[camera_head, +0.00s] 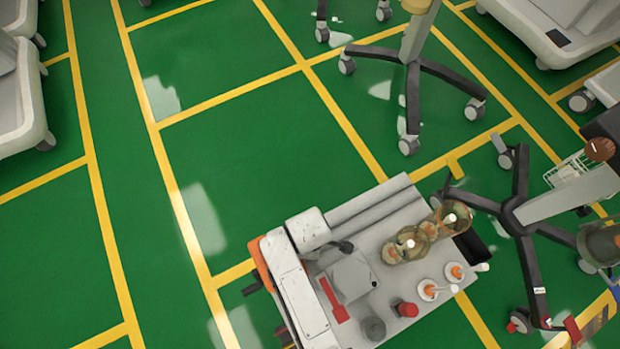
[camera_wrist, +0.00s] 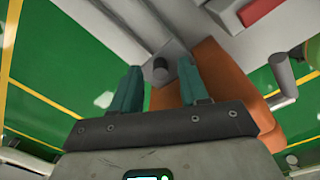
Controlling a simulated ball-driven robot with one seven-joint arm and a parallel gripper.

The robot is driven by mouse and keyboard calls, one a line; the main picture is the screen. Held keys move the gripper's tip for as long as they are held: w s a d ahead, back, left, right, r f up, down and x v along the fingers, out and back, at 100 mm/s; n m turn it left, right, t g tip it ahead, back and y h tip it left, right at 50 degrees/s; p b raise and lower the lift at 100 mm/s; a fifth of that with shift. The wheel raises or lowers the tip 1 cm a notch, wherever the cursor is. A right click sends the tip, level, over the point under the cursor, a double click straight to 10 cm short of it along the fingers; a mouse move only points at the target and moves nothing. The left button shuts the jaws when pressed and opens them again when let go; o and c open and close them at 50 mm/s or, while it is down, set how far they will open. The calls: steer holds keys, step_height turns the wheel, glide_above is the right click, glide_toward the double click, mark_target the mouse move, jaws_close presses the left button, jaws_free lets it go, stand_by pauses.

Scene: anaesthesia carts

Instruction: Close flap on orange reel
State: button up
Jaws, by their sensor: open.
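A short dark grey cylinder (camera_wrist: 160,70) shows beyond the fingers, on a grey surface. In the head view, an orange part (camera_head: 263,262) shows at the left end of a grey unit, partly covered by a white panel (camera_head: 303,300). I cannot make out a flap for sure. My gripper cannot be picked out in the head view.
Wheeled stands (camera_head: 412,80) are at the upper right and right. The green floor to the left is open.

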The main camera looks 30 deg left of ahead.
steer(key=shift+f, duration=0.35)
steer(key=shift+c, duration=0.2)
jaws_close()
